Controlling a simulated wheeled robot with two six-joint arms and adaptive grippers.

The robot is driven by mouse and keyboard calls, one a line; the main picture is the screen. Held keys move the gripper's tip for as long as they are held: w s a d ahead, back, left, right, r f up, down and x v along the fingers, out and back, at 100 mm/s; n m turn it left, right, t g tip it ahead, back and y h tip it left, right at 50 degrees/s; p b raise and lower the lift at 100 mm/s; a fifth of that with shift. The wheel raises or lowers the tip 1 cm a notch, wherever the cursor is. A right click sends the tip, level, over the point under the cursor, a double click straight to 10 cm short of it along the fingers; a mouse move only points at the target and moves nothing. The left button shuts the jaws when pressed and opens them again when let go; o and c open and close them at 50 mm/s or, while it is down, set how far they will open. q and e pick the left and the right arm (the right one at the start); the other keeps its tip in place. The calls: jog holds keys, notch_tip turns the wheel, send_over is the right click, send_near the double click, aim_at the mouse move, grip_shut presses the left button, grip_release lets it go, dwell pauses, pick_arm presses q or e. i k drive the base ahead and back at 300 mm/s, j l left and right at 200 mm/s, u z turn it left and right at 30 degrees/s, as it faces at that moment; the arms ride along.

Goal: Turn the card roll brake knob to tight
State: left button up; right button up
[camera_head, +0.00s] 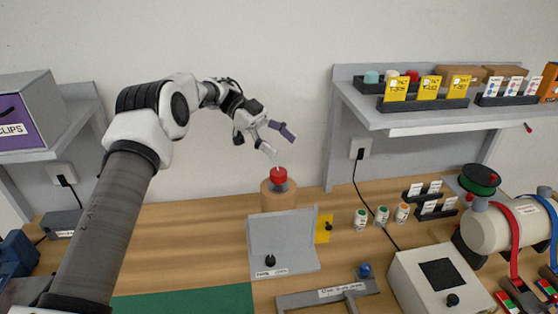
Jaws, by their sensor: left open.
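A red knob (278,174) sits on top of a tan upright roll (272,198), which looks like the card roll, on the wooden bench near the wall. A grey collar shows under the knob. Any loose or tight marking is too small to read. My left gripper (282,146) is open and empty above the knob, its fingers spread and pointing down to the right. The fingertips look apart from the knob. My right gripper is not in view.
A grey stand with a black knob (270,261) is in front of the roll, with a yellow card (323,229) beside it. Small labelled jars (382,215) stand to the right. A shelf (420,108) overhangs the right side. A green mat (185,299) lies front left.

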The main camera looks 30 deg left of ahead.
aim_at(270, 259)
jog(key=k, duration=1.5)
